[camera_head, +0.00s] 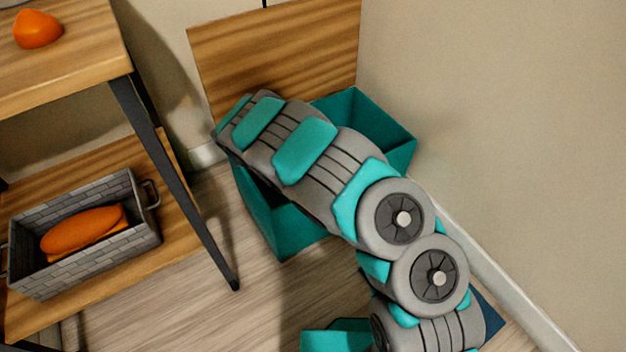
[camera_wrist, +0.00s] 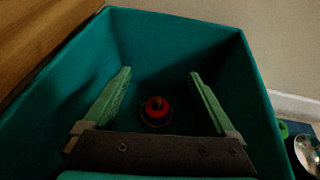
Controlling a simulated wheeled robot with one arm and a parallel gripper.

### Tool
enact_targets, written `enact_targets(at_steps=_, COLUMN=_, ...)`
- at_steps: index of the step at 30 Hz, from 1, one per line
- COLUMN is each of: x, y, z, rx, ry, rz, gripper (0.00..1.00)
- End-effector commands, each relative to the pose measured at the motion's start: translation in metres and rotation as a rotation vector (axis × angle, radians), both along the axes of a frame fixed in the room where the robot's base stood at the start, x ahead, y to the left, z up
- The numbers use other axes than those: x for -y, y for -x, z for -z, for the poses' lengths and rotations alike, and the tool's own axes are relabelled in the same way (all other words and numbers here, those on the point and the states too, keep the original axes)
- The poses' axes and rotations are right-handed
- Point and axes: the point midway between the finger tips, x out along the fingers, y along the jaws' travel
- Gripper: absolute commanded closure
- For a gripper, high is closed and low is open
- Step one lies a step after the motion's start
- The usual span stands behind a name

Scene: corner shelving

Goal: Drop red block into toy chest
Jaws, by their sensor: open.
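The toy chest (camera_head: 285,232) is an open teal box with a wood-grained lid (camera_head: 285,45) raised against the wall. Its teal inner walls also fill much of the wrist view (camera_wrist: 190,38). My gripper (camera_wrist: 160,73) is open, its two green fingers spread wide with nothing between them, over the chest's inside. A small red thing (camera_wrist: 157,110) with a dark band lies low in the chest, beyond and between the fingers. It is dim and small, so I cannot be sure of its shape. In the head view my arm covers part of the chest and hides the gripper's fingers.
A wooden shelf unit (camera_head: 75,75) with dark metal legs stands at the left. It bears an orange thing (camera_head: 37,28) on top and a grey brick-patterned basket (camera_head: 95,262) with orange contents below. A shiny round thing (camera_wrist: 308,150) shows outside the chest. Walls close the corner.

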Motion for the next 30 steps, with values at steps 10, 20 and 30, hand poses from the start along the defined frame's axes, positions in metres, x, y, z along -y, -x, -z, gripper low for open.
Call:
enact_targets(at_steps=10, x=-0.019, y=0.016, z=-0.011, rx=0.002, ry=0.000, rz=-0.003, gripper=0.09)
enact_targets(at_steps=20, x=-0.050, y=0.045, z=-0.027, rx=0.000, ry=-0.001, rz=-0.002, gripper=0.09)
enact_targets(at_steps=30, x=-0.054, y=0.049, z=-0.030, rx=0.000, ry=0.000, rz=0.000, gripper=0.09)
